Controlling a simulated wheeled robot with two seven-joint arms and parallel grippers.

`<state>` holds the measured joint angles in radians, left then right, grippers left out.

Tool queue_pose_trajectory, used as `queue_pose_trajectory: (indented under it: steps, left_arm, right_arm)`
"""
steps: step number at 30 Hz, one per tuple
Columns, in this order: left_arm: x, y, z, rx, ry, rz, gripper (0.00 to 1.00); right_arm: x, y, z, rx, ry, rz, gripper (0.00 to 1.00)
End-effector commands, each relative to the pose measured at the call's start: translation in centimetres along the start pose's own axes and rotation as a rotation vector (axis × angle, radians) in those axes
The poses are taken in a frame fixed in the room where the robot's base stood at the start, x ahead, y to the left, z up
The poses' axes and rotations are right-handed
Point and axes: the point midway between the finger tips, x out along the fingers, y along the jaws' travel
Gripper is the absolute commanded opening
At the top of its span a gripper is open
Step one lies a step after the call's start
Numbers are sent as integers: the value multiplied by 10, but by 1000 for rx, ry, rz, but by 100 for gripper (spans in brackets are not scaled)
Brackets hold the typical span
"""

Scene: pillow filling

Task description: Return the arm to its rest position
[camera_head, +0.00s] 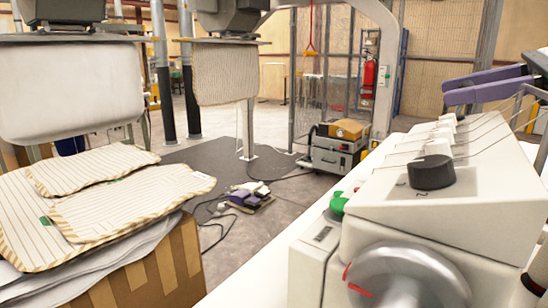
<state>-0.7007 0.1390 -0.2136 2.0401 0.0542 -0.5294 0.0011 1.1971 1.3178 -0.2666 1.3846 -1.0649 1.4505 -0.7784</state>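My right gripper (446,91) shows at the upper right edge, with two purple fingers pointing left. The fingers look apart, with nothing seen between them. It is above and behind the sloped white control panel, and I see no contact with it. The rest of my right arm is mostly cut off by the picture edge. My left gripper is not in view.
A white machine panel (470,200) with a black knob (432,172) and a green button (338,203) fills the lower right. Striped pillow covers (125,200) lie on a cardboard box (150,275) at left. Pillow covers hang from machine heads above. The floor between is partly clear, with a purple-grey pedal (247,197) and cables.

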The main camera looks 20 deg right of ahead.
Motion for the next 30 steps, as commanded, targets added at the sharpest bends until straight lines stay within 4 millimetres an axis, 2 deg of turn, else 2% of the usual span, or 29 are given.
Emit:
queue_pose_trajectory:
  steps: [1,6,20,30]
  left_arm:
    - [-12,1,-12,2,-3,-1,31]
    - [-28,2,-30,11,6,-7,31]
    - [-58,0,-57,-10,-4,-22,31]
    - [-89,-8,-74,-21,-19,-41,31]
  right_arm:
    - [-5,-3,11,1,28,4,38]
    - [0,-4,13,9,121,30,38]
    - [16,-6,16,32,391,104,38]
    - [31,-7,15,53,645,173,38]
